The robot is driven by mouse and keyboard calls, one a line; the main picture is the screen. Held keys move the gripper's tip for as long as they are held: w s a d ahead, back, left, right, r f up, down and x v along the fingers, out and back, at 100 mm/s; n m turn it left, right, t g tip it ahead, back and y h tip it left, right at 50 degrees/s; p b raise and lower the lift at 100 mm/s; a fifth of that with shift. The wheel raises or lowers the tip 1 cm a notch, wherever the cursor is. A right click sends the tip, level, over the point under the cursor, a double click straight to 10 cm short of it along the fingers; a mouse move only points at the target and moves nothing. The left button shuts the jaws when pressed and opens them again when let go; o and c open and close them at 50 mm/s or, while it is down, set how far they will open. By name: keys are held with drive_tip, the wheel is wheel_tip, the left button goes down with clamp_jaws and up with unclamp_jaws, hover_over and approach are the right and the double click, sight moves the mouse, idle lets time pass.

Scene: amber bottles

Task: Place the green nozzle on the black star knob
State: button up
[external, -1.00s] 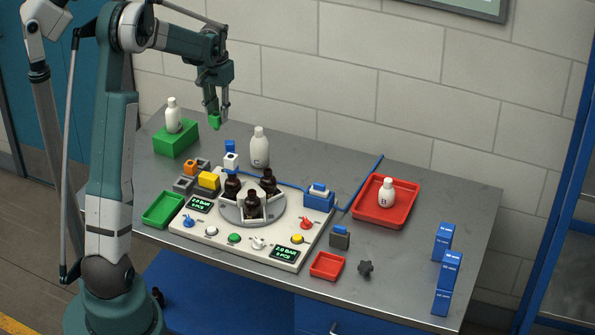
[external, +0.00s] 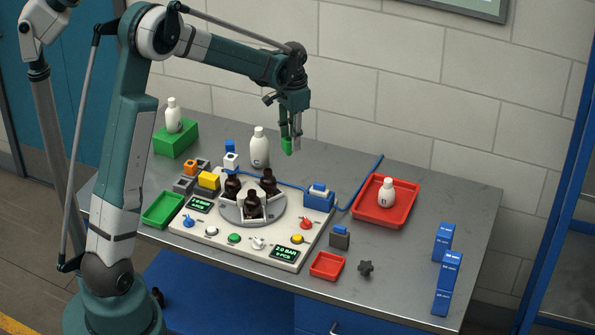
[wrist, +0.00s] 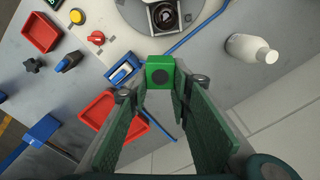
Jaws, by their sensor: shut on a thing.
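My gripper (external: 291,143) is shut on the green nozzle (external: 287,146) and holds it in the air above the back of the table. In the wrist view the green nozzle (wrist: 160,73) shows as a green block with a dark round hole, between the fingertips of my gripper (wrist: 160,85). The black star knob (external: 366,268) lies on the table near the front edge, right of the small red tray. The gripper is well behind, above and to the left of the knob.
A control panel (external: 276,256) with amber bottles on a turntable fills the middle. A red tray (external: 411,216) holding a white bottle stands at the back right. A tall white bottle (external: 259,150) stands near the gripper. Blue boxes (external: 443,240) stand at the right.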

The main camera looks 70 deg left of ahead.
drive_tip(key=w+d+m, duration=0.3)
drive_tip(key=d, duration=1)
drive_tip(key=w+d+m, duration=0.3)
drive_tip(key=d+m, duration=0.1)
drive_tip(key=d, duration=1)
drive_tip(key=w+d+m, duration=0.3)
drive_tip(key=d, duration=1)
drive_tip(key=shift+s+d+f+p, duration=0.1)
drive_tip(key=shift+d+f, duration=0.05)
drive_tip(key=shift+f, duration=0.7)
drive_tip(key=shift+s+d+f+p, duration=0.1)
drive_tip(key=shift+d+f+p, duration=0.1)
drive_tip(key=shift+f, duration=0.65)
drive_tip(key=shift+s+d+f+p, duration=0.1)
drive_tip(key=shift+d+f, duration=0.05)
drive_tip(key=shift+f, duration=0.7)
hover_over(370, 266)
drive_tip(key=shift+f+b, duration=0.3)
drive_tip(key=shift+f, duration=2.85)
drive_tip(key=shift+f, duration=1.85)
drive_tip(key=shift+f+b, duration=0.2)
drive_tip(key=shift+b, duration=0.1)
